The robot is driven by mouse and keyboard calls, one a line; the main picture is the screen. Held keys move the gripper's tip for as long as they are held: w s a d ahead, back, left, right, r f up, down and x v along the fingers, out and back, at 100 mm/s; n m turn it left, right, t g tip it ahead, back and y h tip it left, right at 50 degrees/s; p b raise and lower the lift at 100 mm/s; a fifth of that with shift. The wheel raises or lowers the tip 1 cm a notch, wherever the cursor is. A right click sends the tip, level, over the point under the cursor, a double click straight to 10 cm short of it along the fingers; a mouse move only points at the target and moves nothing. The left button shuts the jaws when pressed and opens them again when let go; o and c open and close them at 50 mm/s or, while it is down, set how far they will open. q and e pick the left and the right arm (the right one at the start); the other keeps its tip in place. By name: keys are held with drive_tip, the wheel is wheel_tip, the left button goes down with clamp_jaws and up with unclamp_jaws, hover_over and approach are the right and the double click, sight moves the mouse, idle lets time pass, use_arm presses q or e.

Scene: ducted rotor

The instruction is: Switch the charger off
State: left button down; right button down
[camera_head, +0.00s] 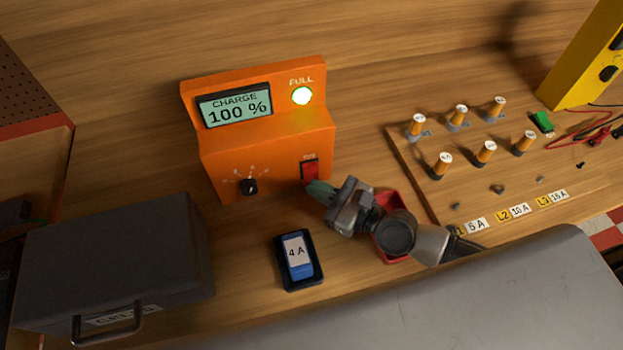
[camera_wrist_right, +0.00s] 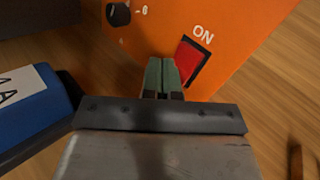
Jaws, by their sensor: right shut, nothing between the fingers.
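The orange charger (camera_head: 265,146) stands on the wooden bench. Its display (camera_head: 236,106) reads CHARGE 100 % and a green FULL lamp (camera_head: 302,96) is lit. Its red switch (camera_head: 310,171) sits at the lower right of the front; in the right wrist view the red switch (camera_wrist_right: 189,62) has ON printed beside it. My right gripper (camera_head: 318,190) is shut and empty, with its green fingertips close below the switch. In the right wrist view the fingertips (camera_wrist_right: 161,74) are just left of the switch; I cannot tell whether they touch it. My left gripper is not in view.
A grey case (camera_head: 115,260) stands at left. A red object (camera_head: 388,203) is partly hidden by my arm. A wooden board (camera_head: 435,203) with several orange-topped posts is at right.

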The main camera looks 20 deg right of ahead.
drive_tip(key=shift+w+f+b, duration=0.2)
drive_tip(key=shift+w+b, duration=0.15)
drive_tip(key=shift+w+f+b, duration=0.25)
drive_tip(key=shift+f+b, duration=0.15)
drive_tip(key=shift+b, duration=0.2)
idle(1.2)
drive_tip(key=shift+s+a+f, duration=0.1)
drive_tip(key=shift+s+f, duration=0.15)
drive_tip(key=shift+f, duration=0.05)
idle(0.8)
drive_tip(key=shift+s+r+p, duration=0.4)
drive_tip(key=shift+s+p, duration=0.2)
drive_tip(key=shift+s, duration=0.1)
drive_tip(key=s, duration=0.1)
drive_tip(key=s+r, duration=0.1)
drive_tip(key=s+p, duration=0.1)
drive_tip(key=shift+d+r, duration=0.3)
drive_tip(key=shift+r, duration=0.05)
drive_tip(key=shift+w, duration=0.1)
